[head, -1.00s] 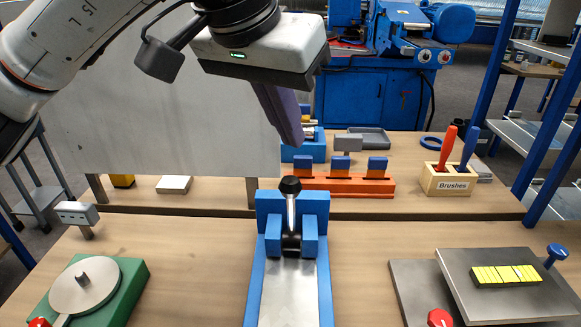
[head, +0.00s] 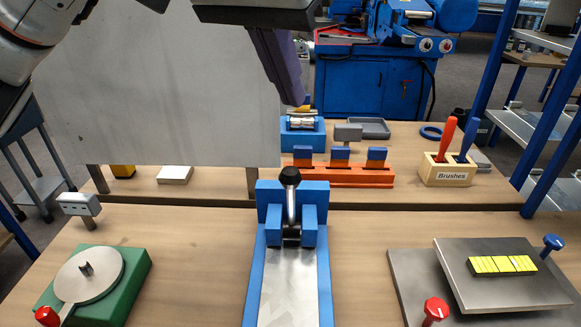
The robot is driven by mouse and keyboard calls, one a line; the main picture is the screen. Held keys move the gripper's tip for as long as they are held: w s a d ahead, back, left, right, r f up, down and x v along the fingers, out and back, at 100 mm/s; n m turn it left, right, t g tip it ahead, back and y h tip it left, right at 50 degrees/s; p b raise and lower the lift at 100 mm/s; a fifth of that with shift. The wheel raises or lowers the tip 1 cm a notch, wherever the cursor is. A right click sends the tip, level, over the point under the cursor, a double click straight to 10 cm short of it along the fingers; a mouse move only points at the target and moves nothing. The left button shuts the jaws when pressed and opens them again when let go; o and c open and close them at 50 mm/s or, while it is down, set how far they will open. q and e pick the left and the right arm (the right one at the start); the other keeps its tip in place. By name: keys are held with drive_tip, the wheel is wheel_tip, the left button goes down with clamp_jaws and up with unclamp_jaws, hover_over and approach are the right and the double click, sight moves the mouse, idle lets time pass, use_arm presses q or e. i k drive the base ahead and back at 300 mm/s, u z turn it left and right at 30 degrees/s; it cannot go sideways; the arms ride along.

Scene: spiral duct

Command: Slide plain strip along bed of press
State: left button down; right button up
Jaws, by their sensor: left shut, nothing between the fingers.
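The press (head: 265,198) is blue with an upright lever and black knob, at the middle front of the bench. A flat metal strip (head: 290,290) lies along its bed between blue side rails, running toward the bottom edge of the head view. I cannot tell whether it is the plain strip or the bed's own surface. My left gripper (head: 292,98) hangs above and behind the press, shut and empty, with its fingers pointing down. It is clear of the press. My right gripper is not in view.
A grey panel (head: 170,90) stands at the back left. A green turntable unit (head: 125,285) is at front left, metal plates (head: 500,290) with a yellow block at front right. An orange rack (head: 345,175) and a brush box (head: 447,174) stand behind.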

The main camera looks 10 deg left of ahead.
sight(289, 297)
drive_tip(key=k, duration=1.5)
